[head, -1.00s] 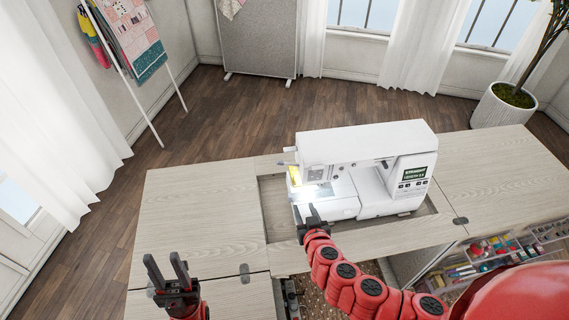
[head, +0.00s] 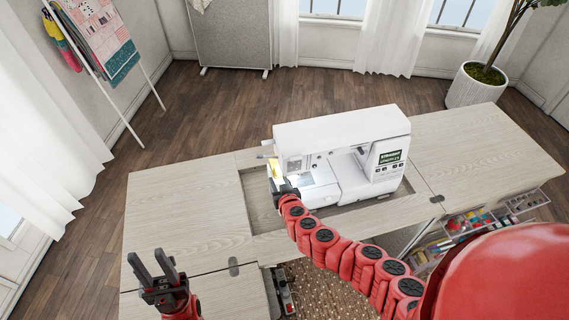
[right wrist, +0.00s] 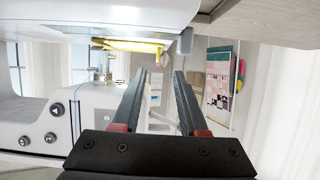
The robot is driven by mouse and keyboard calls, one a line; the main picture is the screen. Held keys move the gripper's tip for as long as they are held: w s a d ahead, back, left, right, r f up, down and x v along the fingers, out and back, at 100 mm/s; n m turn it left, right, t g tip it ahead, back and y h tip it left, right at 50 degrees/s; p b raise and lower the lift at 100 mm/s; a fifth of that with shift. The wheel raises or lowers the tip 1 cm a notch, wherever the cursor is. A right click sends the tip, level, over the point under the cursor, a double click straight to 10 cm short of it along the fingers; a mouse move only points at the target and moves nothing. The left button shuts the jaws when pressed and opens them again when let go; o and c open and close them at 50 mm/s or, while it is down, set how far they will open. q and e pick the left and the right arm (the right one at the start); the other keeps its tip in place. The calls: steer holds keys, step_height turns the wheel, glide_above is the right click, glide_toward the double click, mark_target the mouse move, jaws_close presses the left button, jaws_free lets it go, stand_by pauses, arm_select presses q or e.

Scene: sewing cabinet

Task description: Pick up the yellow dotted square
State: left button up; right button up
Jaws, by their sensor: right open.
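The yellow dotted square (head: 275,170) shows as a small yellow patch at the left end of the white sewing machine (head: 345,145). My right gripper partly covers it in the head view, and its dots are too small to make out. In the right wrist view the yellow square (right wrist: 132,46) appears nearly edge-on, beyond and above the fingertips, beside the machine. My right gripper (right wrist: 157,80) is open with nothing between its fingers. In the head view the right gripper (head: 284,188) is at the machine's needle end. My left gripper (head: 151,262) is open and empty at the front left.
The sewing machine sits in a recess of the wooden cabinet top (head: 185,215). The left tabletop is bare. An open drawer of sewing supplies (head: 480,222) is at the right. A quilt rack (head: 105,40) stands far back left.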

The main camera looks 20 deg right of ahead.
mark_target(276, 172)
steer(key=shift+p+x, duration=0.4)
steer(key=shift+x, duration=0.95)
steer(key=shift+w+d+f, duration=0.15)
steer(key=shift+w+d, duration=0.05)
steer(key=shift+w, duration=0.1)
steer(key=shift+b+x, duration=0.4)
steer(key=shift+x, duration=0.75)
jaws_close()
